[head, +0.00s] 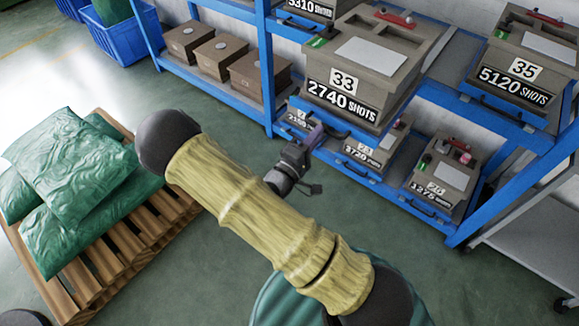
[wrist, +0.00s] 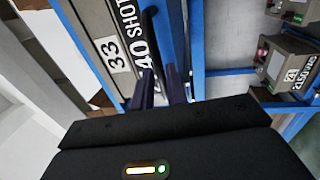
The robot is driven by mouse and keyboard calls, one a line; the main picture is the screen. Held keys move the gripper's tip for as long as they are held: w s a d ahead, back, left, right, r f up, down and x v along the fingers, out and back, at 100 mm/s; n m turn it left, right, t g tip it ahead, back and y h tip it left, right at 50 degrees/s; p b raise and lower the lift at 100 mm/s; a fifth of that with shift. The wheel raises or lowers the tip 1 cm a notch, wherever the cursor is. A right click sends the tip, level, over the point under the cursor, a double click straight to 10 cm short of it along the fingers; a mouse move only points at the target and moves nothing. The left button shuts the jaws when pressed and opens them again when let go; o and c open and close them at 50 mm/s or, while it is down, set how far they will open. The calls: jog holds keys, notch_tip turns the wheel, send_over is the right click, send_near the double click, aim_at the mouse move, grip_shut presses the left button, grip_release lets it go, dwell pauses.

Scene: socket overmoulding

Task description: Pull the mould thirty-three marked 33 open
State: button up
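Mould thirty-three (head: 378,52) is a grey-brown block on the upper level of the blue rack, marked "33" and "2740 SHOTS". Its marked front also shows, turned sideways, at the left of the wrist view (wrist: 108,42). A black bar handle (wrist: 149,28) runs along the front below the marking. My gripper (head: 318,134) is at this handle, at the left front of the mould. In the wrist view its two dark purple fingers (wrist: 161,86) stand a little apart, with the bar between them, and look shut on it. The exact contact is partly hidden.
Mould 35 (head: 522,68) stands to the right on the same level. Brown boxes (head: 220,55) sit on the left shelf. A pallet (head: 135,240) with green sacks stands at left. Green floor lies clear before the rack.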

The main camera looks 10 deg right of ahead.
jog(key=v, duration=1.4)
jog(key=shift+a, duration=0.15)
